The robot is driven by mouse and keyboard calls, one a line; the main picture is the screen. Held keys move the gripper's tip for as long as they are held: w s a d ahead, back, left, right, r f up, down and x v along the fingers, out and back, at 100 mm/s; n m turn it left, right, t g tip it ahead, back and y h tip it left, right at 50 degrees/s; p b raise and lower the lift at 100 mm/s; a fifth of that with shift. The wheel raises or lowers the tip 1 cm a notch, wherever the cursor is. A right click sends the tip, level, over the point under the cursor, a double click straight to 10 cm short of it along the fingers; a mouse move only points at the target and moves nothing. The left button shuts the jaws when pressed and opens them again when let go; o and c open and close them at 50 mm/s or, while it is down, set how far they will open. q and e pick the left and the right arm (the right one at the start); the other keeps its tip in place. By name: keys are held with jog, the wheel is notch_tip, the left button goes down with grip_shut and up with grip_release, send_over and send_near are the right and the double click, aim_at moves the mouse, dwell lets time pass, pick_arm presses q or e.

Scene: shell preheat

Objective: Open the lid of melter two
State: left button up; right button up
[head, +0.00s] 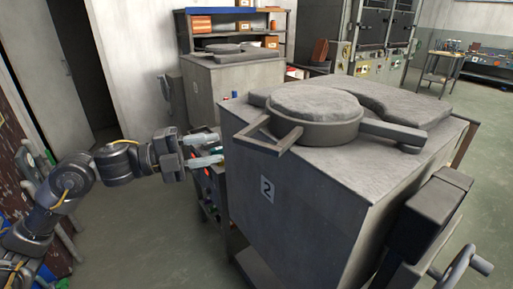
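Melter two (300,205) is a large grey box with a "2" plate (267,188) on its front. Its round lid (314,104) lies flat and shut on top. An angular bar handle (268,138) sticks out from the lid's left side over the melter's edge. A thick arm (393,132) runs from the lid to the right. My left gripper (207,150) is to the left of the melter, apart from the handle and slightly lower in the picture. Its two pale fingers are spread with nothing seen between them. My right gripper is not in view.
A control box with small coloured buttons (208,175) is on the melter's left side, just below my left gripper. Another melter (240,75) stands behind. A handwheel (458,268) is at the lower right. Open floor (150,240) lies at the lower left.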

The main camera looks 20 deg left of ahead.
aim_at(251, 145)
pick_arm(q)
jog(key=shift+m+g, duration=0.5)
jog(key=shift+m, duration=0.2)
jog(key=w+d+p, duration=0.1)
jog(key=d, duration=0.2)
jog(key=d+p, duration=0.2)
jog(key=d, duration=0.1)
jog(key=w+d+r+p, duration=0.1)
jog(key=d, duration=0.2)
jog(key=shift+w+d+r, duration=0.1)
jog(key=shift+w+d, duration=0.1)
jog(key=shift+w, duration=0.15)
jog(key=shift+w+d+p, duration=0.25)
jog(key=shift+d+p, duration=0.1)
jog(key=shift+d, duration=0.15)
grip_shut()
